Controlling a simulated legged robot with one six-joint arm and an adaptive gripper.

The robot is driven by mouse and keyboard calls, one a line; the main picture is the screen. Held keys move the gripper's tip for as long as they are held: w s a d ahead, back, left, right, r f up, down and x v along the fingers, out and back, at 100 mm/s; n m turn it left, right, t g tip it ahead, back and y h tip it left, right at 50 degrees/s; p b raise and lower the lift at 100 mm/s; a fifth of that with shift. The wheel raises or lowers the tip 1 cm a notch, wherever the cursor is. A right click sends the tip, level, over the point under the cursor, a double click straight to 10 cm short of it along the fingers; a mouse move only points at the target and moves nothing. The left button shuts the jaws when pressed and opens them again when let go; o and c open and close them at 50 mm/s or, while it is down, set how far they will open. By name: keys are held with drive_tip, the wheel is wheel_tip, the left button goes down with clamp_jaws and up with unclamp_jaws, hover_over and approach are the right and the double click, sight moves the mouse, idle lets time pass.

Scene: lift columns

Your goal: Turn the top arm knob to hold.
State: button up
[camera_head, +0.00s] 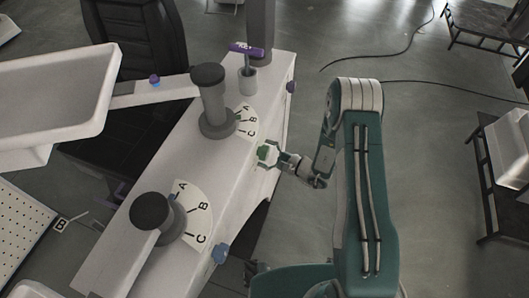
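A white bench unit (179,156) runs diagonally through the middle. Its far grey column (209,100) carries a white arm (135,99) with a small purple-blue knob (155,79) on it. Another purple knob (291,87) sits on the unit's far right side, and a blue one (221,253) on its near right side. I cannot tell which is the top arm knob, and no "hold" mark is readable. My gripper (265,153) is beside the unit's right edge, near the far dial and apart from these knobs. Its fingers are too small to tell open from shut.
Two dials marked A, B, C (194,212) lie by the columns. A purple-topped handle (246,49) stands in a grey cup. A white tray (50,90) hangs left, with a black chair (140,40) behind. Dark tables stand right; cables cross the open floor.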

drive_tip(key=c, duration=0.7)
drive_tip(key=shift+m, duration=0.3)
drive_tip(key=m, duration=0.3)
drive_tip(key=shift+g, duration=0.3)
drive_tip(key=m, duration=0.4)
drive_tip(key=shift+m+h, duration=0.3)
drive_tip(key=m+g, duration=0.1)
drive_tip(key=m, duration=0.3)
drive_tip(key=shift+w, duration=0.1)
drive_tip(key=shift+w+d+r+m+g, duration=0.1)
drive_tip(key=shift+m+g, duration=0.4)
drive_tip(key=shift+m, duration=1.7)
